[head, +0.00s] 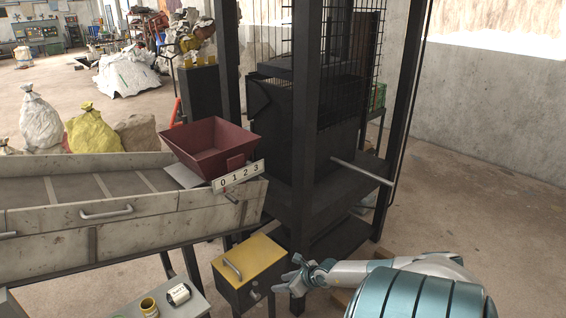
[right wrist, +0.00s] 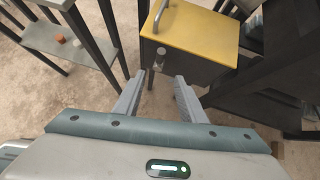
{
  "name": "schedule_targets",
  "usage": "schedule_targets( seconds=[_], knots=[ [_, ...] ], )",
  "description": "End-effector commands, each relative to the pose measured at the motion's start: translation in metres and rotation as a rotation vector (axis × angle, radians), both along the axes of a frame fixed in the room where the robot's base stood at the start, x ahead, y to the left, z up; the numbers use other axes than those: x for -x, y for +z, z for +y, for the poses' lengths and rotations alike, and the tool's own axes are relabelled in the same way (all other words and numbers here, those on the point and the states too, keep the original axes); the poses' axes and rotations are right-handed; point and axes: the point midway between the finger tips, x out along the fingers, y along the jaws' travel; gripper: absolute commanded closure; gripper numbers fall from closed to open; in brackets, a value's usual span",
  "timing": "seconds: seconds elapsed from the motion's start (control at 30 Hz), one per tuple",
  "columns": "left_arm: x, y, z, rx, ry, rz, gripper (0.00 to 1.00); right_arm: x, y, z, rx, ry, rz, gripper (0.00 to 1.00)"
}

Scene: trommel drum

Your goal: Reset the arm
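My right arm comes in from the bottom right of the head view. Its gripper (head: 297,277) is beside the front right corner of a box with a yellow lid (head: 250,258). In the right wrist view the two fingers of the right gripper (right wrist: 158,92) stand apart with nothing between them. The yellow-lidded box (right wrist: 190,42), with a handle on top and a small knob on its front, is just beyond the fingertips. I cannot tell whether the gripper touches it. My left gripper is not in view.
A conveyor trough (head: 95,212) with a dark red hopper (head: 212,143) and a 0-3 scale plate (head: 238,176) is at left. A black frame (head: 305,140) with a protruding rod (head: 362,171) stands behind the gripper. Floor at right is clear.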

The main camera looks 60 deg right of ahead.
Motion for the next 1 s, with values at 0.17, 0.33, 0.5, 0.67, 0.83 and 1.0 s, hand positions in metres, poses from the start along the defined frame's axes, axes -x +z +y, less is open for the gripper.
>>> schedule_targets(
  seconds=[0.17,0.33,0.5,0.67,0.83,1.0],
  knots=[
    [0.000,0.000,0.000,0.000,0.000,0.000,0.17,0.000,0.000,0.000,0.000,0.000,0.000,0.63],
    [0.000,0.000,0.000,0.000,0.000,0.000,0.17,0.000,0.000,0.000,0.000,0.000,0.000,0.63],
    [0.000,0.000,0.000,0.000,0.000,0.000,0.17,0.000,-0.001,0.000,-0.003,-0.003,0.000,0.63],
    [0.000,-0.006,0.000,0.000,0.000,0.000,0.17,0.006,-0.019,0.006,-0.061,-0.054,-0.003,0.63],
    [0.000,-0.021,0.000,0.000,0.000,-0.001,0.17,0.024,-0.067,0.021,-0.231,-0.221,-0.012,0.63],
    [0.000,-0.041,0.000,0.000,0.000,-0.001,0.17,0.055,-0.140,0.046,-0.487,-0.509,-0.024,0.63]
  ],
)
